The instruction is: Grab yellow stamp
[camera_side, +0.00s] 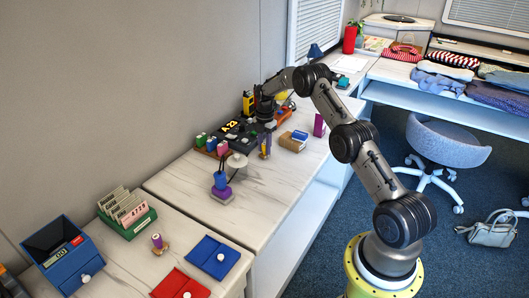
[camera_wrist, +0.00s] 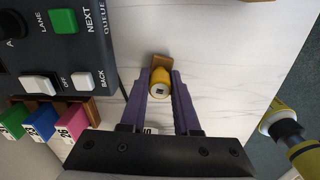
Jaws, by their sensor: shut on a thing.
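The yellow stamp (camera_wrist: 161,82) is a small yellow cylinder with a white top bearing a dark mark. It is between the two purple fingers of my gripper (camera_wrist: 160,92) in the wrist view. The fingers are shut on it. A brown block or pad (camera_wrist: 161,60) lies just beyond the stamp; whether they touch is hard to tell. In the side view my gripper (camera_side: 265,148) points down close to the table, and the stamp there is too small to make out clearly.
A dark queue console (camera_wrist: 62,40) with buttons is left of my gripper, and a wooden rack (camera_wrist: 95,108) holds coloured numbered blocks below it. Bare white table (camera_side: 283,180) lies to the right.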

